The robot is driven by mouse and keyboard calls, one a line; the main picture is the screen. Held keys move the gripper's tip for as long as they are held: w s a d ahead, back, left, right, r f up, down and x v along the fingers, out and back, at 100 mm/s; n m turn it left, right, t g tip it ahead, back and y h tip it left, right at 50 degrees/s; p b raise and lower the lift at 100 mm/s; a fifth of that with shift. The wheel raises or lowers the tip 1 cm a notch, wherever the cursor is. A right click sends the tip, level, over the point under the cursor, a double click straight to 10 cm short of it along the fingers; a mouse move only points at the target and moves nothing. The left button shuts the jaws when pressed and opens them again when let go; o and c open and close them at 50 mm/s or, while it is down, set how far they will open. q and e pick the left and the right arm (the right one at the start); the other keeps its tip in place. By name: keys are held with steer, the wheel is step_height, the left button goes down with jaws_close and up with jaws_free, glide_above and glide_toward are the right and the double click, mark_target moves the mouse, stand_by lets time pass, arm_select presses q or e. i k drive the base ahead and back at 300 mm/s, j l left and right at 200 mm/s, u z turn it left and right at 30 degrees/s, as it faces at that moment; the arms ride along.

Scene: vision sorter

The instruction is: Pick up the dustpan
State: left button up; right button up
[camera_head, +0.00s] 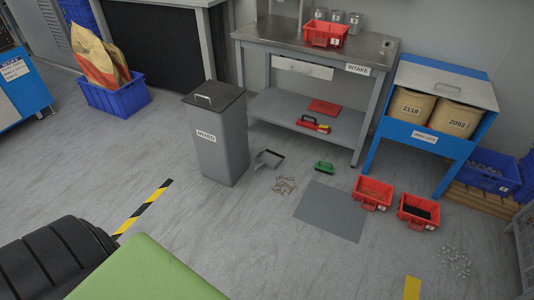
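The dustpan (268,159) is small and grey and lies on the floor just right of the tall grey waste bin (222,160). Its handle side is toward the bin, but the handle is too small to make out clearly. A small green brush (324,167) lies on the floor to its right. Neither of my grippers shows in the head view, and nothing touches the dustpan.
Scattered debris (284,186) lies just in front of the dustpan. A grey mat (330,211) and red bins (373,192) are to its right. The intake bench (345,62) stands behind. Yellow-black tape (146,206) marks open floor at left.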

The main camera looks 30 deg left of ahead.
mark_target(268, 158)
steer(key=u, duration=1.05)
steer(key=i+l+u, duration=0.25)
steer(key=i+l, duration=0.35)
steer(key=i, duration=0.15)
steer(key=i+l+u, duration=0.25)
steer(key=i+l, duration=0.45)
